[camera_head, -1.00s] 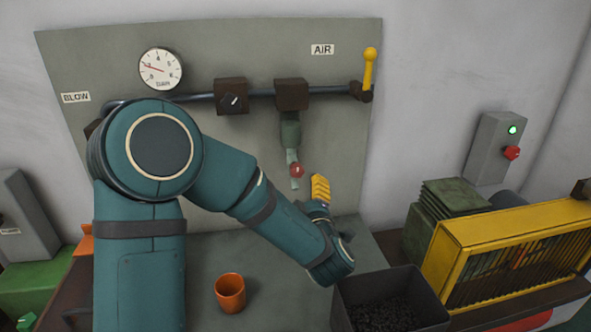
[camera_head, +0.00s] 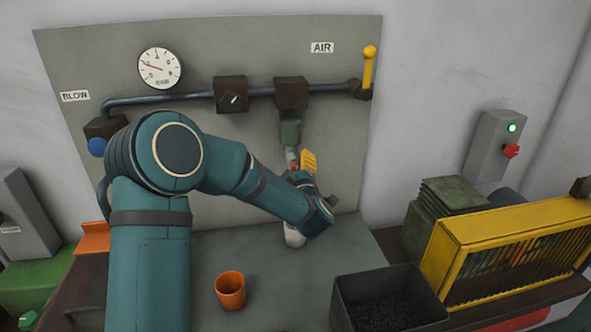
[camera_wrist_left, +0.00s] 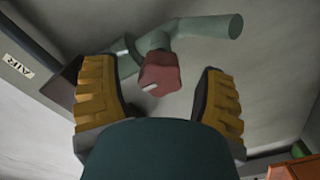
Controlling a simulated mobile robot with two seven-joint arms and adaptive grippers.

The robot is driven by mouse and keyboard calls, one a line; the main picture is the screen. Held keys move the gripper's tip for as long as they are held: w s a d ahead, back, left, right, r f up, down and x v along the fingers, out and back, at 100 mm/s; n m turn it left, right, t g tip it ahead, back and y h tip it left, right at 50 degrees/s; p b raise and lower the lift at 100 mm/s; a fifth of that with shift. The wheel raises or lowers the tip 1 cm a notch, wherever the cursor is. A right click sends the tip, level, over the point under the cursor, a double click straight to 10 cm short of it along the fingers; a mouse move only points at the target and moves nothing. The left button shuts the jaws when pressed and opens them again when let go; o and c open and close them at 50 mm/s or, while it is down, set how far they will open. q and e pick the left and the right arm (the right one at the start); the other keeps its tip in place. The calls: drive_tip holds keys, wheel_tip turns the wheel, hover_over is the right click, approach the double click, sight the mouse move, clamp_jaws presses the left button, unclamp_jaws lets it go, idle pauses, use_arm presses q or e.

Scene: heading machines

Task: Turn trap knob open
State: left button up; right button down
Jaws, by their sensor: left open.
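The red trap knob (camera_wrist_left: 158,73) shows in the left wrist view, on the grey-green trap pipe (camera_wrist_left: 185,38). It sits between the two yellow ribbed fingers of my left gripper (camera_wrist_left: 160,95), with a gap on each side. In the head view the trap (camera_head: 290,130) hangs below the pipe on the panel. There my left gripper (camera_head: 307,160) is at the trap's lower end and mostly covers the red knob (camera_head: 294,166). The left gripper is open. My right gripper is not in view.
An orange cup (camera_head: 230,292) stands on the bench below my left arm. A dark bin (camera_head: 350,299) of small dark pieces is at the bench's right. A yellow air lever (camera_head: 369,68), a gauge (camera_head: 159,68) and a black regulator knob (camera_head: 233,99) are on the panel.

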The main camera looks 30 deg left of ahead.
use_arm(q)
clamp_jaws()
drive_tip(key=m, duration=0.3)
drive_tip(key=shift+r+m, duration=0.15)
drive_tip(key=shift+m, duration=0.15)
drive_tip(key=m, duration=0.2)
drive_tip(key=m+p, duration=0.1)
drive_tip(key=m, duration=0.1)
drive_tip(key=shift+w+d+r+m+p, duration=0.1)
drive_tip(key=shift+d+m+p, duration=0.05)
drive_tip(key=shift+m+p, duration=0.15)
drive_tip(key=m+p, duration=0.2)
drive_tip(key=m, duration=0.3)
drive_tip(key=shift+w+r+p, duration=0.1)
drive_tip(key=shift+p, duration=0.3)
drive_tip(key=shift+d+m+p, duration=0.1)
drive_tip(key=shift+m+p, duration=1.1)
drive_tip(key=shift+m, duration=1.1)
